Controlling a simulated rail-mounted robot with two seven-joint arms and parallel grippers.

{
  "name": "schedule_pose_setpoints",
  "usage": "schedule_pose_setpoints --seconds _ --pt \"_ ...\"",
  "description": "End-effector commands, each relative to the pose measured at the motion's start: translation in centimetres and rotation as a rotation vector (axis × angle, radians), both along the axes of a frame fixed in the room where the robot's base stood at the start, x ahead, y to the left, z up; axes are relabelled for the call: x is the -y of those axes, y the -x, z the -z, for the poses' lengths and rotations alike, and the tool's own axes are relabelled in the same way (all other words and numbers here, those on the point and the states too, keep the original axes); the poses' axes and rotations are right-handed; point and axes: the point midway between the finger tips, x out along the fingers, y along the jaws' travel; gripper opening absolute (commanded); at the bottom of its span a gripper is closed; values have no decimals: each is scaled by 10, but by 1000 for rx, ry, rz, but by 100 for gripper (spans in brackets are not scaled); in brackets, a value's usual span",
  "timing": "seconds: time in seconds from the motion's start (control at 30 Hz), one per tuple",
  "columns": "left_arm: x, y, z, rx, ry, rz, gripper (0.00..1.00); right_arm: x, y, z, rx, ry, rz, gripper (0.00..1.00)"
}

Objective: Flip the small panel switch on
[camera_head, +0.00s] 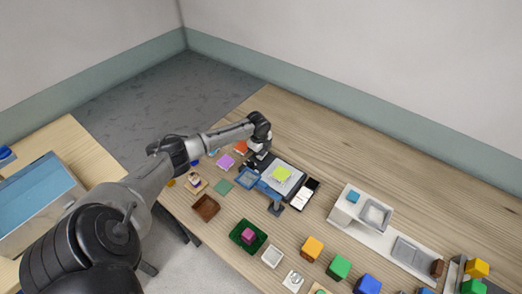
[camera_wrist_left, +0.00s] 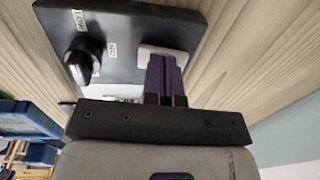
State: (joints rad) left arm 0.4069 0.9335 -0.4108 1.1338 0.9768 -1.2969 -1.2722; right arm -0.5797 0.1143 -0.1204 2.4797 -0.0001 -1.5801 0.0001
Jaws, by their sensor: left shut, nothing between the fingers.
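A black panel (camera_wrist_left: 118,27) fills the upper part of the left wrist view. It carries a black round knob (camera_wrist_left: 86,62), small white labels and a pale rocker-like switch (camera_wrist_left: 160,55) near its right edge. My left gripper (camera_wrist_left: 164,62) has its two purple fingers together with nothing between them. The fingertips overlap the pale switch in this view; I cannot tell whether they touch it or which way it is tipped. In the head view the left arm ends at a dark wrist (camera_head: 260,126) over the table's far left part. My right gripper is not in view.
A white stand (camera_head: 390,236) is at the right. The table's back strip is clear.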

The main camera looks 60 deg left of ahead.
Motion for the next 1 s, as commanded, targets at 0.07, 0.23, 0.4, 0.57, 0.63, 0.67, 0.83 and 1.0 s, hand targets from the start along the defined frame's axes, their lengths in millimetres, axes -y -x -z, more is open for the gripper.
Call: schedule_pose_setpoints --seconds 0.07,0.23,0.4,0.57,0.63,0.67,0.83,1.0 --pt "0 0 -1 0 0 0 0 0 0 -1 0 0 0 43" --pt "1 0 -13 0 0 1 0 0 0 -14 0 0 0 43" --pt "2 2 -35 0 0 2 0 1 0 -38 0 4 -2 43" --pt "2 4 -54 3 -3 5 0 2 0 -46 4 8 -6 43" --pt "4 7 -69 2 -4 7 0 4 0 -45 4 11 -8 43" --pt "4 7 -74 2 -4 6 0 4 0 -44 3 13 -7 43" --pt "6 12 -104 2 -4 5 0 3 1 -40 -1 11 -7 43" --pt "8 14 -125 2 -1 3 0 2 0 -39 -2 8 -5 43"
